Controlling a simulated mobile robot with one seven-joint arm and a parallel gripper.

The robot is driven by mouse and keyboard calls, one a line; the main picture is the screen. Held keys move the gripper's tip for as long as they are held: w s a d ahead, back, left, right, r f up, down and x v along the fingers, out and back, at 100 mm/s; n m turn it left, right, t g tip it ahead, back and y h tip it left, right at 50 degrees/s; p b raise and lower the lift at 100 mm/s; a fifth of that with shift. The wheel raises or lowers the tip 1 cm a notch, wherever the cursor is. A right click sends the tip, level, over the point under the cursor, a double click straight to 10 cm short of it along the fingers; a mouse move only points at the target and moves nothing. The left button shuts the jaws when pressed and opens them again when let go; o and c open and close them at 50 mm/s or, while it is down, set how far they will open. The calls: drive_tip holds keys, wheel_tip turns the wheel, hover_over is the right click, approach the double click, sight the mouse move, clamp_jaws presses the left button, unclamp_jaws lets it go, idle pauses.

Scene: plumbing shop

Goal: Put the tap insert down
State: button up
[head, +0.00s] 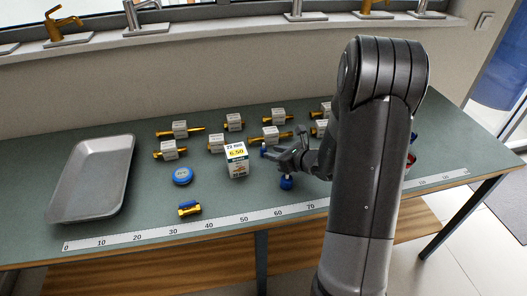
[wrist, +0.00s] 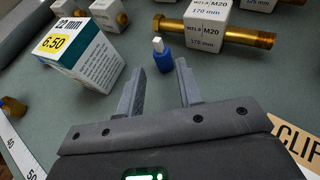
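The tap insert (wrist: 163,60) is a small blue piece with a pale square tip. In the wrist view it stands upright on the green bench, just beyond and between my fingertips, with visible space on both sides. It also shows in the head view as a small blue spot (head: 263,151). My gripper (wrist: 160,72) is open and low over the bench, its two fingers spread and nothing between them gripped. In the head view my gripper (head: 275,156) is right of the price box, partly hidden by my arm.
A white price box (head: 236,160) stands close left of the insert. A labelled M20 bolt (wrist: 235,36) lies behind it. Another blue piece (head: 287,183) sits below my gripper.

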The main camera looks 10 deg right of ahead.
sight(265, 148)
drive_tip(key=shift+r+x, duration=0.1)
drive_tip(key=shift+x, duration=1.45)
drive_tip(key=shift+r+x, duration=0.15)
drive_tip(key=shift+x, duration=1.35)
drive_tip(key=shift+w, duration=0.1)
drive_tip(key=shift+c, duration=0.4)
clamp_jaws()
drive_tip(key=shift+r, duration=0.15)
